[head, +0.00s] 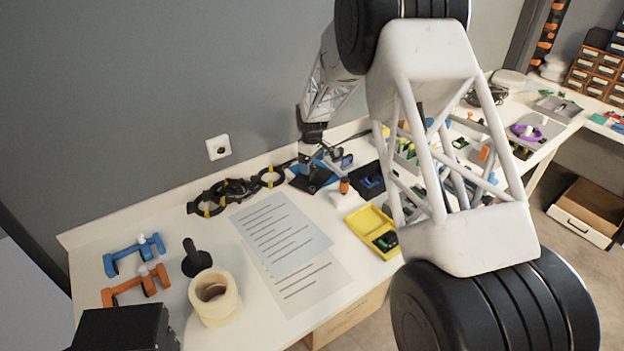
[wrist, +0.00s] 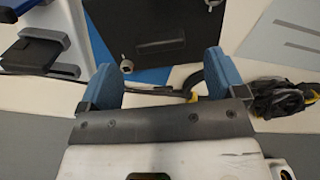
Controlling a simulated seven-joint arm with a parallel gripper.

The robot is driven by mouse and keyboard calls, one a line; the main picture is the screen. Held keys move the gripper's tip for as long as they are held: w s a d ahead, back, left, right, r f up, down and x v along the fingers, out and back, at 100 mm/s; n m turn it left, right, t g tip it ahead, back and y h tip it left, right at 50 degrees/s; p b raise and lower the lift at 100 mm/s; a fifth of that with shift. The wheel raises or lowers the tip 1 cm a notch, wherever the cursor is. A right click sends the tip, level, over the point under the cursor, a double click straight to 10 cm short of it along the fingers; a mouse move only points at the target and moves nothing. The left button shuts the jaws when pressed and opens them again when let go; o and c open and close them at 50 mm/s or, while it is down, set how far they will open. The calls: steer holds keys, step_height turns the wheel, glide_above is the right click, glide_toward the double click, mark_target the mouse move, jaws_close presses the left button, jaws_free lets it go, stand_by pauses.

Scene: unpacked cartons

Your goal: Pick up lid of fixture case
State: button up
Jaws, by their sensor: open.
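My gripper (wrist: 163,84) shows in the wrist view with its two blue-padded fingers spread apart and nothing held between them. Just beyond the fingertips is a dark flat panel (wrist: 150,22) with a grey bar along its near edge and small silver knobs at its corners. It looks like the lid of the fixture case, but I cannot be sure. It lies over a blue surface (wrist: 153,76). In the head view my gripper (head: 312,155) is small, above a dark flat piece (head: 314,181) at the wall side of the table. Whether the fingers touch anything is unclear.
White printed sheets (head: 280,232) lie in front, with black-and-yellow rings (head: 212,199) by the wall. A yellow tray (head: 365,222) is to the right. Blue (head: 134,254) and orange (head: 136,287) clamps and a tape roll (head: 214,297) are front left. My arm hides part of the table.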

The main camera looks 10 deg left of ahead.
mark_target(312, 172)
steer(key=shift+s+f, duration=0.1)
steer(key=shift+f, duration=1.95)
steer(key=shift+c, duration=0.4)
steer(key=c, duration=1)
